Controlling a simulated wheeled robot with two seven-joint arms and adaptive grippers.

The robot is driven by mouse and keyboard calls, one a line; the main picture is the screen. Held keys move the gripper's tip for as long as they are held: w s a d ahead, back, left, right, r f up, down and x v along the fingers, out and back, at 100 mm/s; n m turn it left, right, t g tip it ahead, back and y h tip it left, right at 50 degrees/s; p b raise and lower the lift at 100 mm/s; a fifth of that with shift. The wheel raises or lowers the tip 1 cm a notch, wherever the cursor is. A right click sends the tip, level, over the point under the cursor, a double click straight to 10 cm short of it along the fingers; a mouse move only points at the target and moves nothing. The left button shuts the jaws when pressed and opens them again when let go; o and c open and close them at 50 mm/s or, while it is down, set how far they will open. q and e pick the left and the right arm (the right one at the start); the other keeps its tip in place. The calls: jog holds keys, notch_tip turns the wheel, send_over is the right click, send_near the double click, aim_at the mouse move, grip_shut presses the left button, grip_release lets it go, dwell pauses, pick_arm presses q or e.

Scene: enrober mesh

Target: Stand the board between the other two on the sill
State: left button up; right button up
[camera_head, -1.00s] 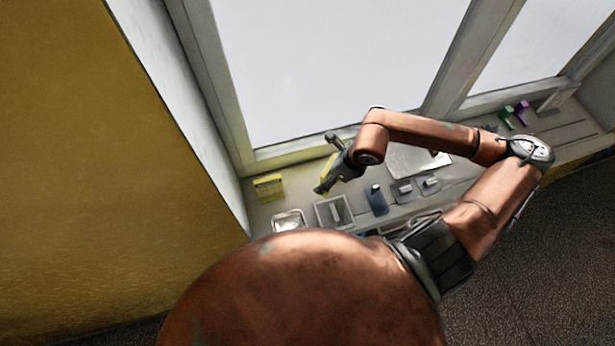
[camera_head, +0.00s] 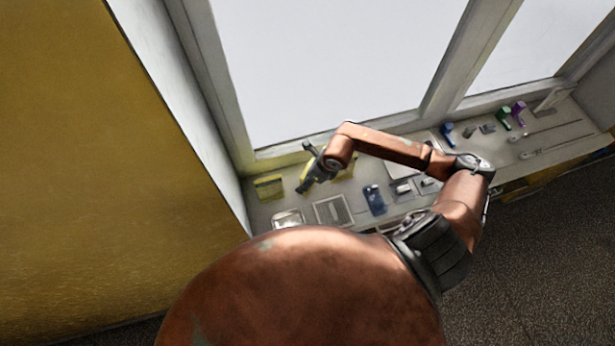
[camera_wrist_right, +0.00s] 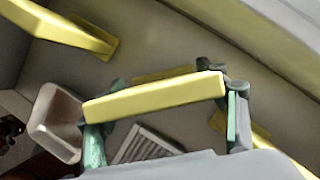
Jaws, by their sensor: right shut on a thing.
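My right gripper (camera_head: 309,177) is shut on a yellow board, over the left part of the sill (camera_head: 365,222). In the right wrist view the held board (camera_wrist_right: 155,97) spans between the two fingers, apart from the others. One yellow board (camera_head: 270,187) stands on the sill to the left of the gripper; it also shows at top left in the right wrist view (camera_wrist_right: 65,27). Another yellow board (camera_head: 346,169) is to the right, partly hidden by my arm; part of it shows behind the right finger in the right wrist view (camera_wrist_right: 262,142). My left gripper is not in view.
A metal tray (camera_head: 288,219) and a mesh-like panel (camera_head: 333,210) lie along the front. A dark blue item (camera_head: 375,200) lies to their right. Green (camera_head: 503,118) and purple (camera_head: 518,113) pieces stand at the far right. The window frame borders the sill's back.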

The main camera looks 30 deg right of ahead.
jog(key=o, duration=0.9)
jog(key=shift+f, duration=0.15)
jog(key=o, duration=0.5)
jog(key=shift+c, duration=0.2)
jog(key=shift+r, duration=0.5)
jog(key=b+v, duration=0.1)
jog(key=v, duration=1)
jog(key=shift+s+r, duration=0.15)
